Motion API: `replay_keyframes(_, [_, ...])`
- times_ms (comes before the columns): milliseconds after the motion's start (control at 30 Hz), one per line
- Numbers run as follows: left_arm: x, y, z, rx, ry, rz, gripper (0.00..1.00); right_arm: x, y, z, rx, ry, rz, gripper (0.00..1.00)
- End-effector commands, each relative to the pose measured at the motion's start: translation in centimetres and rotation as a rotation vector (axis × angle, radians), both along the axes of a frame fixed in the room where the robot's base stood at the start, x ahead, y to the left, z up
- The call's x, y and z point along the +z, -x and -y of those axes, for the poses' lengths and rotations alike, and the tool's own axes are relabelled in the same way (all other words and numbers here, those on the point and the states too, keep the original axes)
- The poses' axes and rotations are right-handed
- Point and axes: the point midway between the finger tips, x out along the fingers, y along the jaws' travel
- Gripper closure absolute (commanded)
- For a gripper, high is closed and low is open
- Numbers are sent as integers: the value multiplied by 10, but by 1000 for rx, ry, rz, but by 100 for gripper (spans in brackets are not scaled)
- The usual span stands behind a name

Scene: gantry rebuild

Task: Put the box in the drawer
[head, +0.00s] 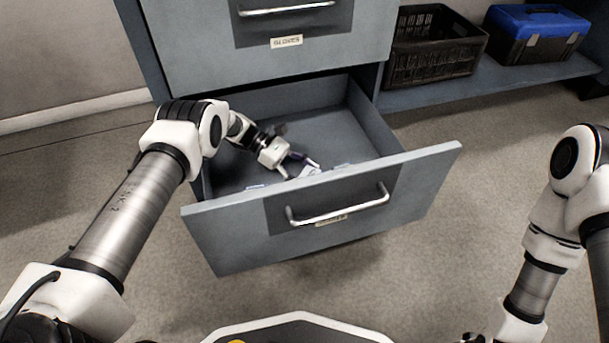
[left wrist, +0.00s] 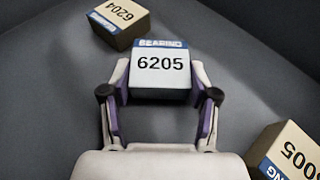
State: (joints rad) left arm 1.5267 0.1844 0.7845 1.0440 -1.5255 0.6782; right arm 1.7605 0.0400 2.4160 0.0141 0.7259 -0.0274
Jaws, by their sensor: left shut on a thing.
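A bearing box marked 6205 (left wrist: 160,68), with a white label and a blue band, sits between the fingers of my left gripper (left wrist: 160,85) in the left wrist view. The fingers are shut on its two sides. In the head view my left gripper (head: 301,163) reaches down inside the open grey drawer (head: 420,182), and the box (head: 311,170) shows only as a small pale shape at the fingertips. I cannot tell whether the box touches the drawer floor. My right arm is at the right, with its gripper out of view.
A box marked 6204 (left wrist: 118,22) and a box marked 6005 (left wrist: 288,152) lie in the drawer. A closed drawer (head: 285,45) is above. A black crate (head: 435,62) and a blue-lidded toolbox (head: 537,45) stand on the shelf at the right.

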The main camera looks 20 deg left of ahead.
Motion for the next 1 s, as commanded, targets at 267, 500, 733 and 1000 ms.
replay_keyframes(267, [-1,0,0,0,1,0,23,2,0,0,0,0,0,100])
replay_keyframes(500, [-1,0,0,0,1,0,15,2,0,0,0,0,0,100])
replay_keyframes(733, [8,-2,-10,1,1,1,15,7,1,0,-1,0,-3,100])
replay_keyframes(1000, [25,-11,-58,2,0,1,15,14,4,0,-5,-3,-11,100])
